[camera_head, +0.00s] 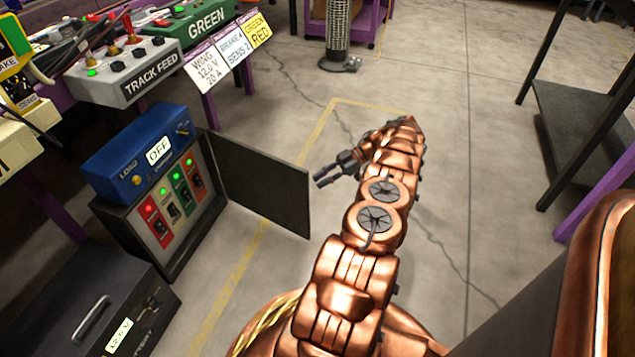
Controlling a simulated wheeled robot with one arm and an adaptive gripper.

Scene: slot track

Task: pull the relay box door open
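The relay box (150,262) is a dark cabinet on the floor at the left. Its dark flat door (265,187) stands swung wide open to the right. No contact with the door shows. The door's handle is not visible from here.
A blue load unit (140,150) reading OFF sits on the relay box. A black battery case (90,300) stands in front of it. The track feed controller (125,70) and label cards are on a purple-legged table behind. A dark shelf (585,130) is at right; floor between is clear.

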